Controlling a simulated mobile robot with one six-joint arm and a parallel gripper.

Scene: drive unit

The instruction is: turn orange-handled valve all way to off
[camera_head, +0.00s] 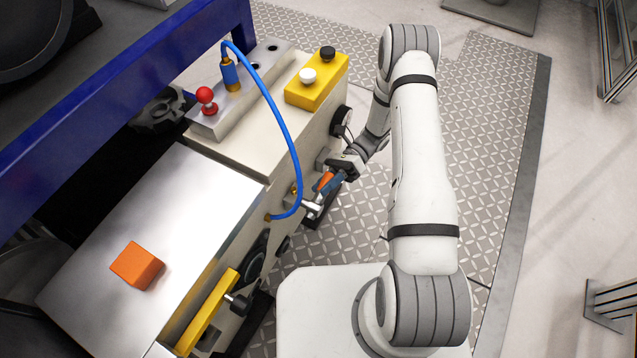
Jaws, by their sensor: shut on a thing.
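The orange-handled valve (324,181) is on the side face of the cream drive unit (240,148), just right of the blue hose's lower end. Only part of its orange handle shows. My gripper (329,184) is at the valve, with its jaws shut on the handle. The jaws and my wrist hide part of the handle, so its exact angle is hard to tell.
A blue hose (284,130) arcs from the top connector down close to my gripper. A yellow button box (318,82), a red-knobbed lever (207,97) and an orange block (137,265) are on the unit. Patterned floor plate (490,130) lies clear at right.

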